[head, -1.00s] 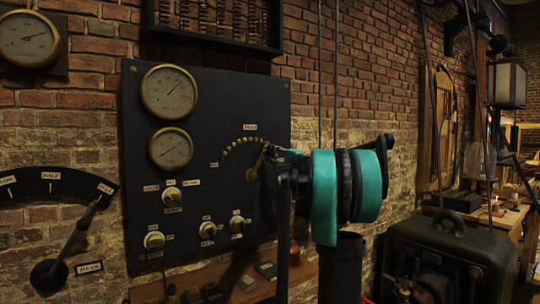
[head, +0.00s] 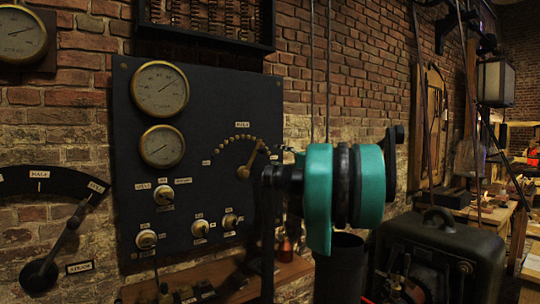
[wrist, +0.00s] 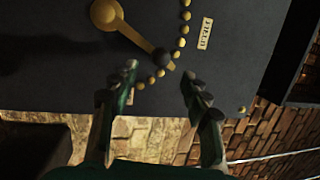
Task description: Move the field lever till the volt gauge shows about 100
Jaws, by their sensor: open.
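The field lever (head: 250,160) is a brass arm on the dark panel (head: 210,100), tilted up and right from its pivot, its dark knob by the right end of an arc of brass studs. In the wrist view the lever (wrist: 130,33) ends in its knob just ahead of my gripper (wrist: 160,75). The fingers are open, one on either side below the knob, apparently not gripping it. My arm hides the panel's right side in the head view. Two round gauges sit at left, upper (head: 160,89) and lower (head: 162,146); their print is too small to tell which is volts. The upper needle points up-right.
Several small knobs (head: 163,194) sit low on the panel. A large steam lever (head: 65,245) stands at left. A shelf (head: 290,268) with small items runs below. A dark machine (head: 440,255) stands at right. Brick wall surrounds the panel.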

